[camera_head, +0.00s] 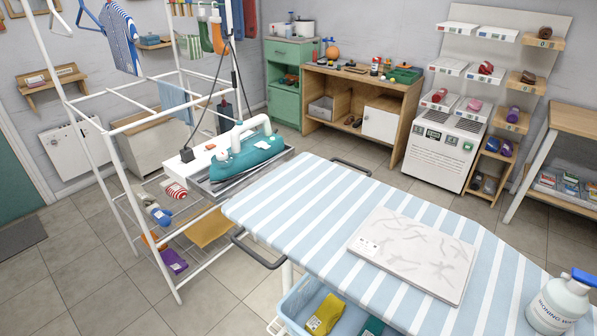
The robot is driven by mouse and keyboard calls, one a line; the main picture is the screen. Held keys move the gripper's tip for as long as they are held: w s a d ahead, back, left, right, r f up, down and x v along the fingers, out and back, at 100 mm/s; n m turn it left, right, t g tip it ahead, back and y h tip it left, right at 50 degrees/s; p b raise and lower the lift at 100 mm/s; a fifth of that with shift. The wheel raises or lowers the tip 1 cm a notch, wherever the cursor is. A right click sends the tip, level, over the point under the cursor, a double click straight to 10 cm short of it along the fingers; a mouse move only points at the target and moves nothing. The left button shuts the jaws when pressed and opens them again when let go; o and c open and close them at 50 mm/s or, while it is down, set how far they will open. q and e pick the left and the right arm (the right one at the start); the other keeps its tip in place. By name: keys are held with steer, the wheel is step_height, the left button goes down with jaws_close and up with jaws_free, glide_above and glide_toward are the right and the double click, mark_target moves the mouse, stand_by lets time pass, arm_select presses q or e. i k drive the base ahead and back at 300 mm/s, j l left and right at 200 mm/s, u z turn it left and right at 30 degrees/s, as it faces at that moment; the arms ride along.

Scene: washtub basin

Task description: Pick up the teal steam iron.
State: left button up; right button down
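The teal steam iron (245,152) has a white handle and rests on a grey metal tray (225,187) at the left end of the ironing board. A dark cord rises from it along the white rack. The ironing board (315,205) has a blue and white striped cover. Neither of my grippers shows in the head view.
A flat white marbled slab (412,252) lies on the board. A white bottle with a blue cap (559,305) stands at the near right. A blue basket (305,308) hangs below. A white drying rack (118,160) stands close on the left.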

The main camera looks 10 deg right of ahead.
mark_target(244, 157)
steer(key=i+j, duration=0.15)
steer(key=j, duration=0.2)
steer(key=i+j, duration=0.2)
steer(key=j, duration=0.15)
steer(key=i+j, duration=0.15)
steer(key=j, duration=0.2)
steer(key=i+j, duration=0.2)
steer(key=j, duration=0.2)
steer(key=i+j, duration=0.15)
steer(key=j, duration=0.2)
steer(key=i+j, duration=0.15)
steer(key=j, duration=0.2)
steer(key=i+j, duration=0.2)
steer(key=j, duration=0.15)
steer(key=i+j+z, duration=0.1)
steer(key=j+z, duration=0.15)
steer(key=z, duration=0.15)
steer(key=j+z, duration=0.3)
steer(key=z, duration=0.15)
steer(key=i, duration=0.05)
